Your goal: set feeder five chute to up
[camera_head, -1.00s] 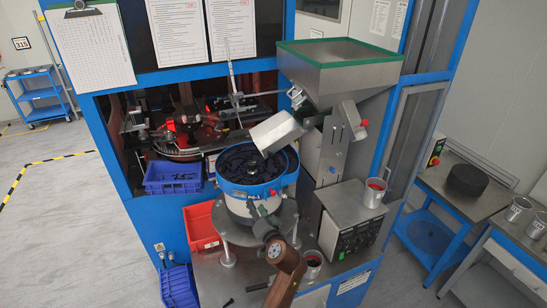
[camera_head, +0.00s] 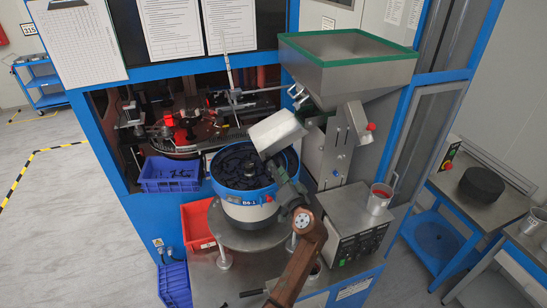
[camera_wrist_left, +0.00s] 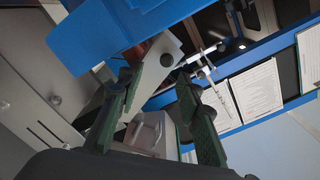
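The chute (camera_head: 277,132) is a pale metal box-shaped spout below the hopper (camera_head: 345,78). It slants down to the left over the blue-rimmed feeder bowl (camera_head: 223,205), which is full of dark parts. My left gripper (camera_head: 276,168) is just below the chute, over the right side of the bowl. In the left wrist view its two dark green fingers (camera_wrist_left: 158,98) are spread apart, with grey metal parts behind and between them. I cannot tell whether a finger touches the chute. My right gripper is in neither view.
A metal cup (camera_head: 379,199) stands on the control box (camera_head: 352,238) at the right. A blue bin (camera_head: 170,174) and a red bin (camera_head: 196,222) are left of the bowl. Notices hang on the blue frame above. Open floor lies at the far left.

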